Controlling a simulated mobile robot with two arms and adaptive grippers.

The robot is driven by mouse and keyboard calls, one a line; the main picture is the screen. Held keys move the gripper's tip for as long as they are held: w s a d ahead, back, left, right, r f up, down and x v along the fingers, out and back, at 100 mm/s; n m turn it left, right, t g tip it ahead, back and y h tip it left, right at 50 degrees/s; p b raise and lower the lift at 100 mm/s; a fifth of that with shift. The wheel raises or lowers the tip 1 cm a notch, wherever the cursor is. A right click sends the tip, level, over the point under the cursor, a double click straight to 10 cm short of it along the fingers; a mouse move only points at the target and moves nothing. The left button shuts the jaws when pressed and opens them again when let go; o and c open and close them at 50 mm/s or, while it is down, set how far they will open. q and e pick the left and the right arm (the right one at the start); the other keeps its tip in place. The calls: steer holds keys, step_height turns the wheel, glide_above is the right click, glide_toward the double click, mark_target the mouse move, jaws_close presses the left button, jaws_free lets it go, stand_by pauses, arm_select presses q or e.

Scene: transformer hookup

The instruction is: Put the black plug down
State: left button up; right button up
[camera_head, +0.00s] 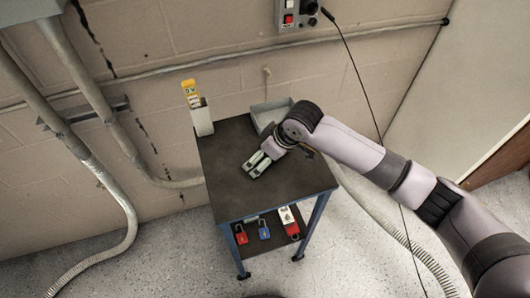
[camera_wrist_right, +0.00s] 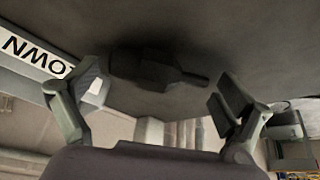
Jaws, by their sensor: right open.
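The black plug (camera_wrist_right: 150,68) lies on the dark top of the cart (camera_head: 225,190) in the right wrist view. Its thin end points right in that view. My right gripper (camera_wrist_right: 156,92) is open, with its fingers apart on either side of the plug and a visible gap to it. In the head view the right gripper (camera_head: 258,164) is low over the middle of the cart top. I cannot make out the plug in the head view. My left gripper is not in view.
A white holder (camera_head: 202,118) with a yellow-topped item stands at the cart's back left corner. A grey bin (camera_head: 257,114) is at the back. Red (camera_head: 241,236) and blue (camera_head: 264,231) padlocks lie on the lower shelf. The front of the cart top is clear.

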steer(key=shift+d+r, duration=0.1)
steer(key=shift+r, duration=0.4)
steer(key=v, duration=1.1)
steer(key=shift+s+b, duration=0.2)
steer(key=shift+b, duration=0.2)
steer(key=shift+r, duration=0.1)
